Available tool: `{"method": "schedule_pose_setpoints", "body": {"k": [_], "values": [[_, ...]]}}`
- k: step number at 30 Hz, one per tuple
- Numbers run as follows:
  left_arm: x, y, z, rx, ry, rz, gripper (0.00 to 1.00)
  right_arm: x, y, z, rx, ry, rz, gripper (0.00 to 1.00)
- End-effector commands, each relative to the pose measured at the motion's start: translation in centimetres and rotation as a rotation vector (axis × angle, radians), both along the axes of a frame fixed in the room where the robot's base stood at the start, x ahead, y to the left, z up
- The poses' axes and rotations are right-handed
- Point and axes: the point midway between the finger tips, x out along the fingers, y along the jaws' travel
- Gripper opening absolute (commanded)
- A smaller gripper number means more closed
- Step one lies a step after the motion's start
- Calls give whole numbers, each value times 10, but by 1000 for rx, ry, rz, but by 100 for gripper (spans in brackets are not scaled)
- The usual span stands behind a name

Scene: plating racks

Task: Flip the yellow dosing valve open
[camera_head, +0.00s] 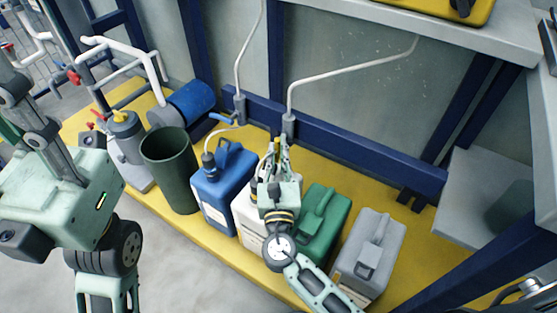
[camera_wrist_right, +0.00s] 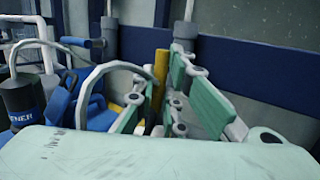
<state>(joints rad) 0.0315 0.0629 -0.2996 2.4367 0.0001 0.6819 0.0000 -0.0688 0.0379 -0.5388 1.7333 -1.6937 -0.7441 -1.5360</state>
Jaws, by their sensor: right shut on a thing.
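The yellow valve handle (camera_wrist_right: 160,69) shows as an upright yellow bar between the finger pads in the right wrist view. In the head view a small bit of yellow shows between the fingertips, by the foot of the right-hand white pipe (camera_head: 289,122). My right gripper (camera_head: 280,147) is shut on the handle. Its fingers (camera_wrist_right: 165,90) hide most of the valve body. My left gripper (camera_head: 38,125) is at the left edge of the head view, far from the valve. Its fingertips cannot be made out clearly.
Blue (camera_head: 210,195), white (camera_head: 245,220), green (camera_head: 325,220) and grey (camera_head: 370,255) canisters stand on the yellow platform (camera_head: 410,225). A dark green bin (camera_head: 170,165) is to their left. Another white pipe with a blue valve handle (camera_head: 221,118) stands nearby. A navy beam (camera_head: 370,160) runs behind.

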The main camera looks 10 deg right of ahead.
Motion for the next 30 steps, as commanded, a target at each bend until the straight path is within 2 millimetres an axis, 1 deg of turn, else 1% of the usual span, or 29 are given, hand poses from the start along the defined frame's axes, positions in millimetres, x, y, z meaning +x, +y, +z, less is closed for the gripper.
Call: {"method": "schedule_pose_setpoints", "body": {"k": [1,11,12,19,27,30], "values": [[-1,0,0,0,-10,0,40,0,3,-3,3,-4,8,0],[-1,-1,2,2,-11,0,40,0,4,-1,8,-8,8,0],[-1,-1,2,2,-11,0,40,0,4,-1,8,-8,9,12],[-1,-1,2,2,-12,0,40,0,3,-1,9,-8,6,31],[-1,-1,2,2,-10,0,40,0,2,0,10,-8,4,31],[0,-1,2,3,-8,0,40,0,1,5,13,-10,3,31]]}}
